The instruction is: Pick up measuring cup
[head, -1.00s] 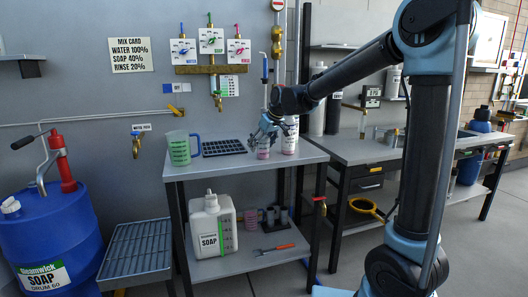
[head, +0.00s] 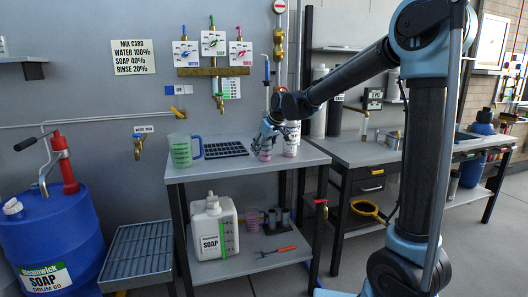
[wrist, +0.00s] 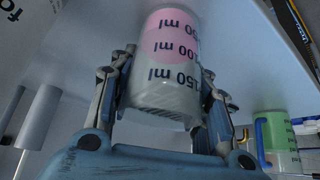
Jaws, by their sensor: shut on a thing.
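A clear measuring cup with pink contents and black ml marks (wrist: 165,65) stands between the two fingers of my gripper (wrist: 160,95) in the wrist view. The fingers press on it from both sides and my gripper is shut on it. The lettering appears upside down there. In the head view my gripper (head: 268,134) is over the right part of the upper bench top, and the pink lower part of the measuring cup (head: 265,154) shows below it. I cannot tell whether the cup's base touches the bench.
A green jug (head: 181,151) and a black rack (head: 225,149) stand left of my gripper. A white labelled bottle (head: 291,142) stands close on its right. Taps and a brass pipe (head: 213,71) are on the wall behind. A soap jug (head: 213,230) is on the lower shelf.

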